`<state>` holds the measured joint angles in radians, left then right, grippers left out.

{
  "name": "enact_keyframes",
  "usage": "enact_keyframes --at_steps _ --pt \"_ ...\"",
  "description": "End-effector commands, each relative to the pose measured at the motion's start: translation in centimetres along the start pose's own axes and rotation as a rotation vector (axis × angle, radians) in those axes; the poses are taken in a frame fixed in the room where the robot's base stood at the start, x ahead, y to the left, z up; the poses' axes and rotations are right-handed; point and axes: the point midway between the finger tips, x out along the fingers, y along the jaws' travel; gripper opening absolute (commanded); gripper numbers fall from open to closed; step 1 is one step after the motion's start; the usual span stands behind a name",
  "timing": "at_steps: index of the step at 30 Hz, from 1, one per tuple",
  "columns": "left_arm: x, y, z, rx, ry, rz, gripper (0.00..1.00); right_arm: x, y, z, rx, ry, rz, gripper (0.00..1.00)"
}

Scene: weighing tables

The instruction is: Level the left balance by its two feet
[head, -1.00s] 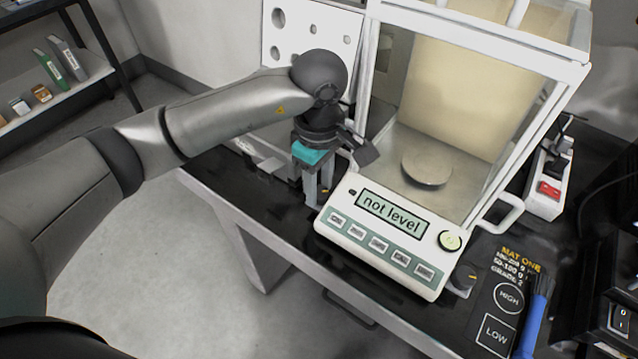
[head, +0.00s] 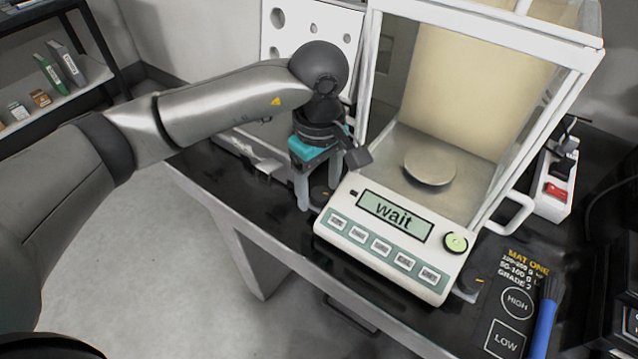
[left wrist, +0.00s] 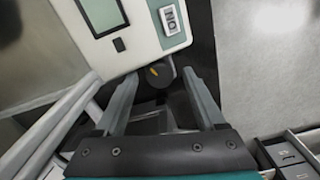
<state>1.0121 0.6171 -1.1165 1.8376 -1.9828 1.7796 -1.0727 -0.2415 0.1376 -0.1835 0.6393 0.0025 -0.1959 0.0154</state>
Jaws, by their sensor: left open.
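The left balance (head: 331,234) is a white case with a glass chamber and a pan (head: 430,168). Its display (head: 394,215) reads "wait". A round green bubble level (head: 455,243) sits right of the display. My left gripper (head: 316,202) is open, pointing down at the balance's front left corner. In the left wrist view, the left foot (left wrist: 156,75), a dark knob with an orange mark, lies between the spread fingertips, with a gap visible on each side. The right foot (head: 468,289) shows at the front right corner. My right gripper is out of view.
A power strip (head: 553,180) with a red switch stands behind. The dark table's front edge is close to the gripper.

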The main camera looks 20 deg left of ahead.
Motion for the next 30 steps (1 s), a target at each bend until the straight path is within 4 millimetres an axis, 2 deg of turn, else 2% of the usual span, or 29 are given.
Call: enact_keyframes --at_steps 5,10,21,25,30 --pt "-0.1 0.0 0.0 0.000 0.000 0.000 0.71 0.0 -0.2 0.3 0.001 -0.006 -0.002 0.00" --pt "-1.6 0.1 0.0 0.000 0.000 0.003 0.71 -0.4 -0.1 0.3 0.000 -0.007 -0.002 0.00" --pt "-10.3 0.1 0.0 0.001 0.003 0.005 0.71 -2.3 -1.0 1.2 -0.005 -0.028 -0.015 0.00" --pt "-12.8 0.1 0.0 0.000 0.001 0.003 0.71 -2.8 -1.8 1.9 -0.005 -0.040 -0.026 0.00" --pt "-14.7 0.0 0.0 -0.001 0.001 0.001 0.71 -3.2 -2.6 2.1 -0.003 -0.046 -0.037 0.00"
